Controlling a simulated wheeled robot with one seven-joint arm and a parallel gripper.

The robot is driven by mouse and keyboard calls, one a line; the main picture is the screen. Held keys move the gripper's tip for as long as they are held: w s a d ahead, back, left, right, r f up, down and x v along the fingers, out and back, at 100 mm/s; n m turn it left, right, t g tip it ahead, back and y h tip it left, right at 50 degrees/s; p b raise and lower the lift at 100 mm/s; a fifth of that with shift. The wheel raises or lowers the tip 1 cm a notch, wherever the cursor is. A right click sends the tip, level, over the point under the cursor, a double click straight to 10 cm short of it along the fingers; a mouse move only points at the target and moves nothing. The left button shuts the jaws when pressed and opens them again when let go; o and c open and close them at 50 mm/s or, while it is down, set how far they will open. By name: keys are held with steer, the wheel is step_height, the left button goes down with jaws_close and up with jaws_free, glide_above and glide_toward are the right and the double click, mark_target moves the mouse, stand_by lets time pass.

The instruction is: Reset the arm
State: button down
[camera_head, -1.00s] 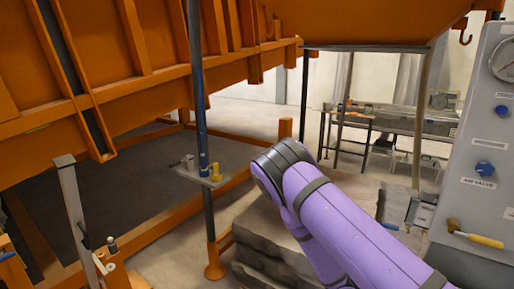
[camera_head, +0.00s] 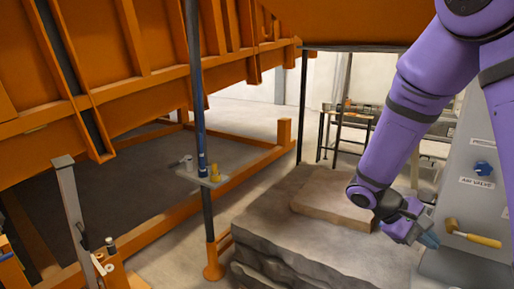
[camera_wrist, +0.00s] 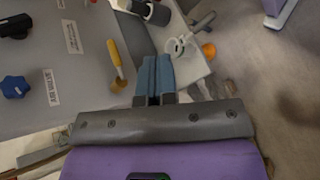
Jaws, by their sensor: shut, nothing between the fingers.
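My purple arm (camera_head: 415,110) comes down from the upper right in the head view. My gripper (camera_head: 430,240) is at its lower end, in front of the grey control panel and beside the stone block. In the wrist view my gripper (camera_wrist: 157,62) shows two blue fingers side by side, shut with nothing between them. It points toward a grey shelf, and no object touches the fingertips that I can see.
The grey panel (camera_head: 462,215) carries a blue air valve knob (camera_head: 484,168) and a yellow-handled lever (camera_head: 480,240) close to my gripper. A stone block (camera_head: 290,235) with a flat slab (camera_head: 332,207) stands to its left. The orange sandbed frame (camera_head: 110,70) fills the left.

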steer(key=s+a+r+m+t+y, duration=0.1)
steer(key=s+a+r+t+y, duration=0.3)
steer(key=s+r, duration=0.3)
steer(key=s+a+r+m+t+y, duration=0.2)
steer(key=s+a+r+t+y, duration=0.2)
steer(key=r, duration=0.7)
steer(key=s+t+y, duration=0.2)
steer(key=s, duration=0.1)
steer(key=shift+s+r+t, duration=0.15)
steer(key=shift+r+t, duration=0.25)
